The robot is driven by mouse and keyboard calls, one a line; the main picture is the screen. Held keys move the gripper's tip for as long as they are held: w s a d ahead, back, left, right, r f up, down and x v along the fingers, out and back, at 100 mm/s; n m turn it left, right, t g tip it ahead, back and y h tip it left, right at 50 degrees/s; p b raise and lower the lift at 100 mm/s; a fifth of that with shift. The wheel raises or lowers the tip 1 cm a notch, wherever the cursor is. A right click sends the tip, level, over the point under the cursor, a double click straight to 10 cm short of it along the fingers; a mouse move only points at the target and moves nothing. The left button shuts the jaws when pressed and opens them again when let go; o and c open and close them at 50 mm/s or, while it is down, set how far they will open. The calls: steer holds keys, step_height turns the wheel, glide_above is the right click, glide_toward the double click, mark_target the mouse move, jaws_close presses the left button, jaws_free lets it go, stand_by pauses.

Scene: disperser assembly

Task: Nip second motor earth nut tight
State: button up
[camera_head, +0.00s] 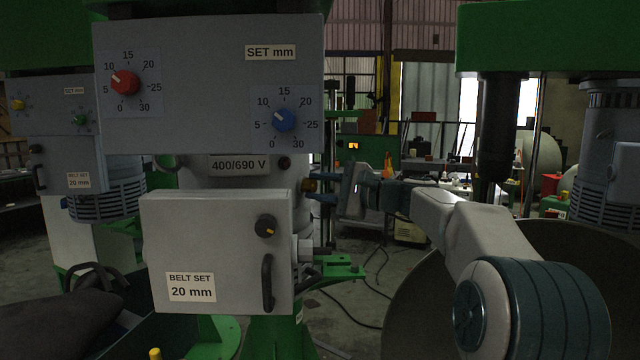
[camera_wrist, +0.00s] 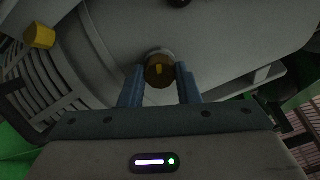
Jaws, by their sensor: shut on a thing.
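The fingers partly hide the nut's sides. I cannot tell how tight it sits.
A second yellow-brown knob (camera_wrist: 40,36) is at the upper left of the wrist view. A grey box marked "BELT SET 20 mm" (camera_head: 215,240) stands left of my gripper. A control panel (camera_head: 200,60) with red and blue dials hangs above. A large bowl (camera_head: 420,290) is behind my arm.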

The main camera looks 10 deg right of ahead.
stand_by(0.5)
steer(key=o, duration=1)
steer(key=shift+c, duration=0.2)
steer(key=shift+d, duration=0.1)
steer(key=b+v, duration=0.2)
steer(key=v, duration=1.1)
steer(key=shift+s+d, duration=0.25)
